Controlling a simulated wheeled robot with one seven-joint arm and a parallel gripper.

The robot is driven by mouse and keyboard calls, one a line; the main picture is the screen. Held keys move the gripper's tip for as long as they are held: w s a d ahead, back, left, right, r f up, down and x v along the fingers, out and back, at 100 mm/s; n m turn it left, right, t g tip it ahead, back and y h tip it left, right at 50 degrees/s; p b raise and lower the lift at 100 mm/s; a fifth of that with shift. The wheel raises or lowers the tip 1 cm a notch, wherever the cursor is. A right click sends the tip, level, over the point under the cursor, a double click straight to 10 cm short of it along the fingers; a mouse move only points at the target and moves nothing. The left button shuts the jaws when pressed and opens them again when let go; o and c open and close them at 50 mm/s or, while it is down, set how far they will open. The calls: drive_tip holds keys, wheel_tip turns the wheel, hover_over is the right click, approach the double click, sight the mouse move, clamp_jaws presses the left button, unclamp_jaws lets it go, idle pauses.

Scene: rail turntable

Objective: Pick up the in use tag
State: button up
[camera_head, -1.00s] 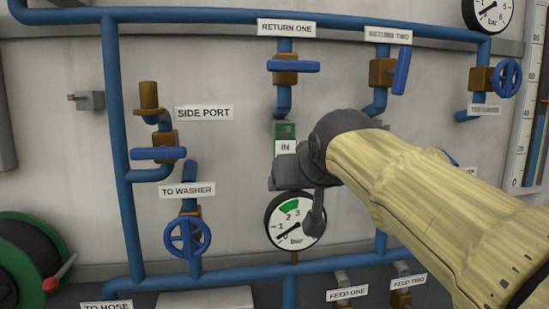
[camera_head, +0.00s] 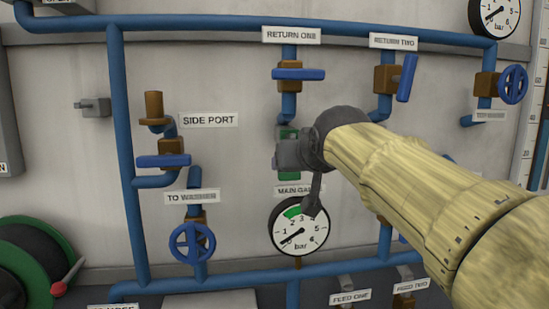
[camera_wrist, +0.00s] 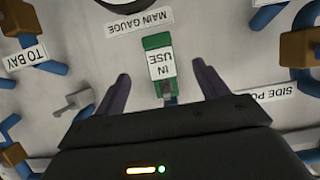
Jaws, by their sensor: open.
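The in use tag is a green plate (camera_wrist: 157,41) with a white label reading IN USE, upside down in the wrist view. It is against the pale wall panel, just above the main gauge. In the head view only green parts of the tag (camera_head: 289,176) show above and below my gripper, which hides its label. My gripper (camera_wrist: 161,70) is open and empty. Its two dark fingers stand either side of the tag's lower part in the wrist picture, with a gap on both sides. I cannot tell how far the fingertips are from the panel.
The main gauge (camera_head: 299,227) is close below my gripper. The return one valve (camera_head: 298,74) and its blue pipe are above. The side port valve (camera_head: 163,161) is to the left. A small grey wall fitting (camera_wrist: 73,102) shows beside my gripper in the wrist view.

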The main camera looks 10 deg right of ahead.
sight(295, 176)
drive_tip(key=p+x, duration=0.1)
drive_tip(key=x, duration=0.4)
drive_tip(key=shift+w+f+p, duration=0.1)
drive_tip(key=shift+w+p, duration=0.15)
drive_tip(key=shift+p, duration=0.05)
drive_tip(key=p+x, duration=0.3)
drive_tip(key=x, duration=0.2)
drive_tip(key=shift+w+d, duration=0.1)
drive_tip(key=shift+w, duration=0.1)
drive_tip(key=shift+s, duration=0.1)
drive_tip(key=c, duration=1)
